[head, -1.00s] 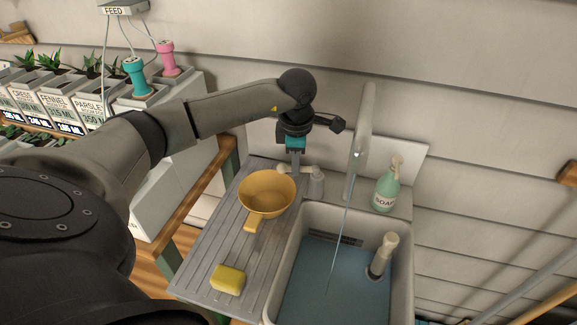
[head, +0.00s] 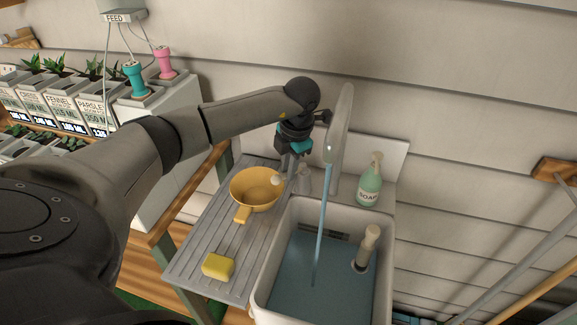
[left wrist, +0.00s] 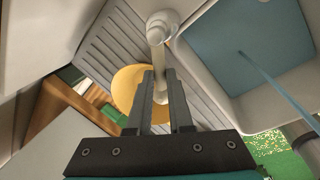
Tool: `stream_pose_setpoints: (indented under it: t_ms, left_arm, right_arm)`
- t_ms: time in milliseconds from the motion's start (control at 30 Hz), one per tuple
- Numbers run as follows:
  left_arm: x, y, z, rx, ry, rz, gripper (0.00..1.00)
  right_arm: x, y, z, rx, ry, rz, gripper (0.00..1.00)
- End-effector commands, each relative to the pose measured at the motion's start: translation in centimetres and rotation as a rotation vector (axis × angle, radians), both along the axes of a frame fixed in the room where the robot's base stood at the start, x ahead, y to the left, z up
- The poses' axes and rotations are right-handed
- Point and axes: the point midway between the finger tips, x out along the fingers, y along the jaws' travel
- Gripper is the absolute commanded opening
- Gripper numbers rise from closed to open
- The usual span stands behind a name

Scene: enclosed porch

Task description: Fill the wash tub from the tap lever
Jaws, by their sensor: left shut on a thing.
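The wash tub (head: 270,243) is a pale basin with blue water in it, below the grey tap spout (head: 340,125). A water stream (head: 320,230) falls from the spout into the tub; it also shows in the left wrist view (left wrist: 265,75). My left gripper (head: 289,168) is at the tap base, left of the spout. It is shut on the tap lever (head: 278,181), whose pale bar lies between my fingers (left wrist: 162,82) in the left wrist view. The fingers hide part of the lever. My right gripper is out of sight.
A yellow pan (head: 257,187) sits on the ribbed drainboard (head: 205,235) close to the lever, with a yellow sponge (head: 218,266) nearer me. A soap bottle (head: 369,185) stands behind the tub. A pale upright pipe (head: 367,245) stands in the water.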

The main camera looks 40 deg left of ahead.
Motion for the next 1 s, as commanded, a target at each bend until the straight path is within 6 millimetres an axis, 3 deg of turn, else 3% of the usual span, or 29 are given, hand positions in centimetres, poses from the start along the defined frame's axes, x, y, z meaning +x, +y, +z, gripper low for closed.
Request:
stream_pose_setpoints:
  t_ms: [467, 500, 767, 1000]
  left_arm:
    - [0.04, 0.04, 0.06, 0.001, -0.001, 0.016, 0.00]
    - [0.04, 0.04, 0.06, 0.001, -0.001, 0.016, 0.20]
    - [0.04, 0.02, 0.04, 0.001, -0.001, 0.015, 0.49]
    - [0.02, 0.01, 0.05, 0.000, -0.001, 0.014, 0.49]
  right_arm:
    - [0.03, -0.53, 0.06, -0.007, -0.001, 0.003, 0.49]
    - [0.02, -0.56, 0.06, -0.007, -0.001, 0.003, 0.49]
    - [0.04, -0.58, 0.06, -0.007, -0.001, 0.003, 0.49]
    - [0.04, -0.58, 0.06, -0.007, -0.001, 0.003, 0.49]
